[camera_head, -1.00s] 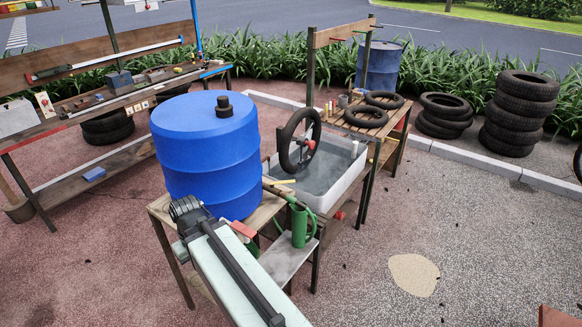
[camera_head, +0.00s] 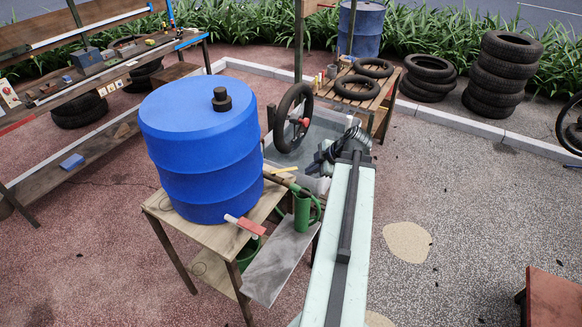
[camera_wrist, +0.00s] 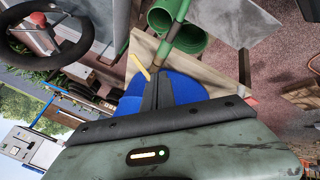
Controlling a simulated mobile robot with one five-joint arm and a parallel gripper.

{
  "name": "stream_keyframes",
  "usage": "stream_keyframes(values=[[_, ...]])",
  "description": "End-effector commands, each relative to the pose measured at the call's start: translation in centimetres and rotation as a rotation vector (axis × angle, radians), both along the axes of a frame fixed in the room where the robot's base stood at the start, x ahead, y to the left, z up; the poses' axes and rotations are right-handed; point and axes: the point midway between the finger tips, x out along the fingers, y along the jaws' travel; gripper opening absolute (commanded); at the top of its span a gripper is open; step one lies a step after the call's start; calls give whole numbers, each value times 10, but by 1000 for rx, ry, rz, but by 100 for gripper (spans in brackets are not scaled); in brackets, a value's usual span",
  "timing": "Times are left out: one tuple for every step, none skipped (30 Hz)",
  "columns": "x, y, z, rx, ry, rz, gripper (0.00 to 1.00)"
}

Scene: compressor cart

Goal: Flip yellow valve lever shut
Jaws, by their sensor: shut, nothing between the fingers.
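The yellow valve lever (camera_wrist: 141,68) shows in the wrist view as a thin bar slanting away from the pipe, just left of my fingertips. In the head view, the lever (camera_head: 283,170) is a small yellow strip beside the blue barrel (camera_head: 200,145), above the pipe and green watering can (camera_head: 305,208). My gripper (camera_wrist: 159,72) is shut and empty, its dark fingers pointing toward the pipe. Any contact with the lever or pipe cannot be told. In the head view my gripper (camera_head: 318,165) is right of the lever, small and partly hidden by my arm.
The barrel stands on a wooden table (camera_head: 215,238) with a grey side shelf (camera_head: 280,262). Stacked tyres (camera_head: 500,75) stand at back right. The gravel ground between is mostly open.

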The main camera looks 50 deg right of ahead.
Motion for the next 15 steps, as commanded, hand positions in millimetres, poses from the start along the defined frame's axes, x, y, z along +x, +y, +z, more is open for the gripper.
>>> stream_keyframes(values=[[-2,-2,1,-4,-4,2,0],[-2,-2,1,-5,-5,3,0],[-2,-2,1,-6,-4,3,0],[-2,-2,0,-5,-3,2,0],[-2,-2,0,-5,-3,1,0],[-3,-2,0,-5,-3,1,0],[-3,-3,0,-5,-3,-1,0],[-3,-3,0,-5,-3,-1,0],[-3,-3,-1,-5,-3,-1,0],[-3,-4,-2,-4,-3,-2,0],[-2,-4,-4,-5,-2,-3,0],[0,-4,-8,-4,-1,-2,0],[2,-4,-12,-4,-1,-2,0],[4,-4,-17,-4,-1,-2,0],[8,-3,-24,-4,-1,-2,0]])
